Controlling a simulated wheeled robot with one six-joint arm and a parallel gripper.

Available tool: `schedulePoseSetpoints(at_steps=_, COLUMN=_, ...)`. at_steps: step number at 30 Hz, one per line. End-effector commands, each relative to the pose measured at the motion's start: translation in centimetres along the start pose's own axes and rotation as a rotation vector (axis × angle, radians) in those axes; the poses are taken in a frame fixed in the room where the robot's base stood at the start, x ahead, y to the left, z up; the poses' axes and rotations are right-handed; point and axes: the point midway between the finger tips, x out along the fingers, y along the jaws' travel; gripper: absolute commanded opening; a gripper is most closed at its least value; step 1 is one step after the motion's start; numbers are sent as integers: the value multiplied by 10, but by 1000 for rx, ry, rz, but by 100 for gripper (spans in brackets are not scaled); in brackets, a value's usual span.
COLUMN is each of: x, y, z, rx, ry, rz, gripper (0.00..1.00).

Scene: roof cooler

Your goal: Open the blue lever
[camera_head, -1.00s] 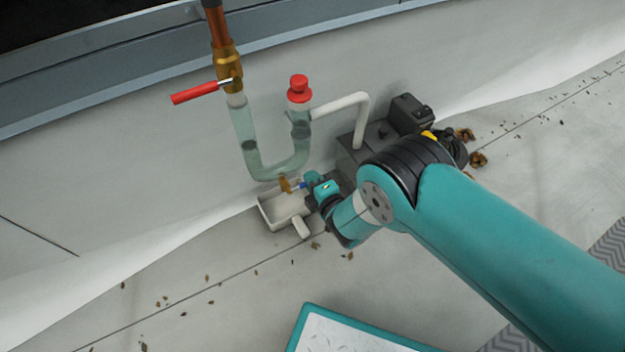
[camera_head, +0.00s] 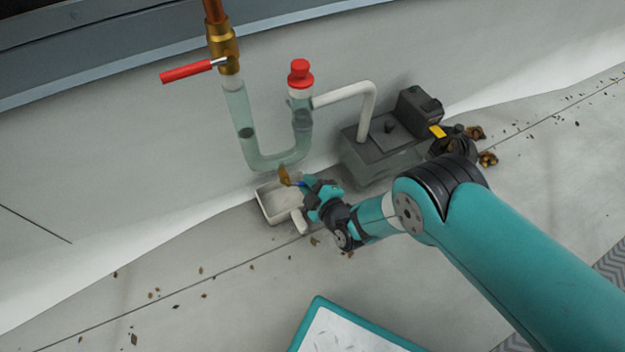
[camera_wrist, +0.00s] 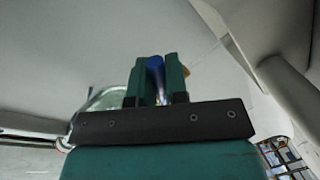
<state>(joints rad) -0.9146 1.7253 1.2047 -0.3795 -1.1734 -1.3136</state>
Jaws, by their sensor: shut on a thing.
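The blue lever (camera_wrist: 155,64) shows in the wrist view between the two teal fingers of my gripper (camera_wrist: 157,75). My gripper is shut on it. In the head view only a small bit of blue (camera_head: 299,184) shows at the tip of my gripper (camera_head: 306,188), beside a brass valve (camera_head: 284,175). The brass valve sits at the bottom of the clear U-shaped tube (camera_head: 262,160), above a small white tray (camera_head: 270,203). My gripper hides most of the lever, so its exact angle is hard to tell.
A red lever (camera_head: 187,72) sits on the upper brass valve (camera_head: 222,45). A red cap (camera_head: 300,74) tops the tube's right leg. A white pipe (camera_head: 367,110) runs to a dark pump box (camera_head: 390,140) close behind my wrist. A teal-edged panel (camera_head: 350,335) lies at the front.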

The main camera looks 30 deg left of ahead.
Motion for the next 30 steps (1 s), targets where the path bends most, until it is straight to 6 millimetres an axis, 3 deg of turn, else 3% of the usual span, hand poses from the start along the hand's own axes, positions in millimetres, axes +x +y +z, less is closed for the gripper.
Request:
schedulePoseSetpoints(at_steps=10, x=1, y=-10, z=0, rx=148, ry=27, rz=-1, gripper=0)
schedulePoseSetpoints(at_steps=26, x=2, y=-12, z=-1, rx=178, ry=34, rz=-1, gripper=0)
schedulePoseSetpoints(at_steps=27, x=2, y=-12, z=-1, rx=178, ry=34, rz=-1, gripper=16)
schedulePoseSetpoints(at_steps=30, x=2, y=-12, z=-1, rx=177, ry=34, rz=-1, gripper=39)
